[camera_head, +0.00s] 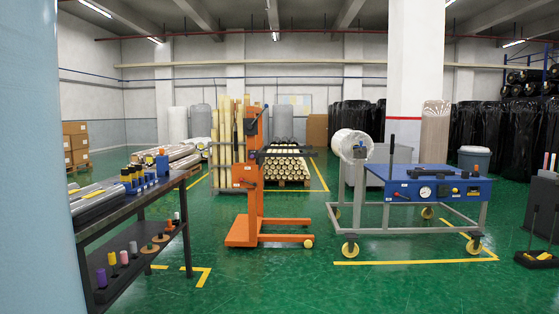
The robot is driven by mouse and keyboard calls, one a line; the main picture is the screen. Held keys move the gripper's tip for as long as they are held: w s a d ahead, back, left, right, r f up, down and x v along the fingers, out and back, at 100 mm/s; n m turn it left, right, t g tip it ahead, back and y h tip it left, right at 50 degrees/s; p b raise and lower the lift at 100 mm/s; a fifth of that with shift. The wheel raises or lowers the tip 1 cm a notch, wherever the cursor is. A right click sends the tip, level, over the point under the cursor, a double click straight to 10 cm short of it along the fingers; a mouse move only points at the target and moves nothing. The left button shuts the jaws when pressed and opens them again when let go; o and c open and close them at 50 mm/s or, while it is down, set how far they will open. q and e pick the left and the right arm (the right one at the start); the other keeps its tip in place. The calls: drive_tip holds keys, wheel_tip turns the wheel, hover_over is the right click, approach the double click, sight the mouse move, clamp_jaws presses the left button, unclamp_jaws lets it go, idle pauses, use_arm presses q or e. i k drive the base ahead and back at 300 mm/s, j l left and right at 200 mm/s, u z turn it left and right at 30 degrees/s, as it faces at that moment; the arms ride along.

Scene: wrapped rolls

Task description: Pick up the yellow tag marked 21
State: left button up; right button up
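I cannot make out a yellow tag marked 21 in the head view; any number is too small to read. Small yellow parts show on the dark bottles or tools (128,178) on the workbench at left, and on the front of the blue control box (473,190) at right, but I cannot tell whether any is a tag. A white wrapped roll (343,143) sits on the grey wheeled cart (390,228), with a small grey-blue piece (360,149) at its end. Neither of my grippers is in view.
A dark two-level workbench (120,218) stands at left, with spools on its lower shelf. An orange lifter (255,190) stands mid-floor, before a pallet of rolls (287,163). A pale blue surface (30,150) blocks the far left. Green floor (270,285) is clear in front.

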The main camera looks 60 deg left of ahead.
sight(125, 177)
drive_tip(key=j+u, duration=0.3)
drive_tip(key=u, duration=0.15)
drive_tip(key=i+j+u, duration=0.1)
drive_tip(key=j+u, duration=0.2)
drive_tip(key=u, duration=0.2)
drive_tip(key=i+j+u, duration=0.15)
drive_tip(key=u, duration=0.3)
drive_tip(key=i+j+u, duration=0.15)
drive_tip(key=j+u, duration=0.15)
drive_tip(key=u, duration=0.15)
drive_tip(key=i+j+u, duration=0.15)
drive_tip(key=u, duration=0.35)
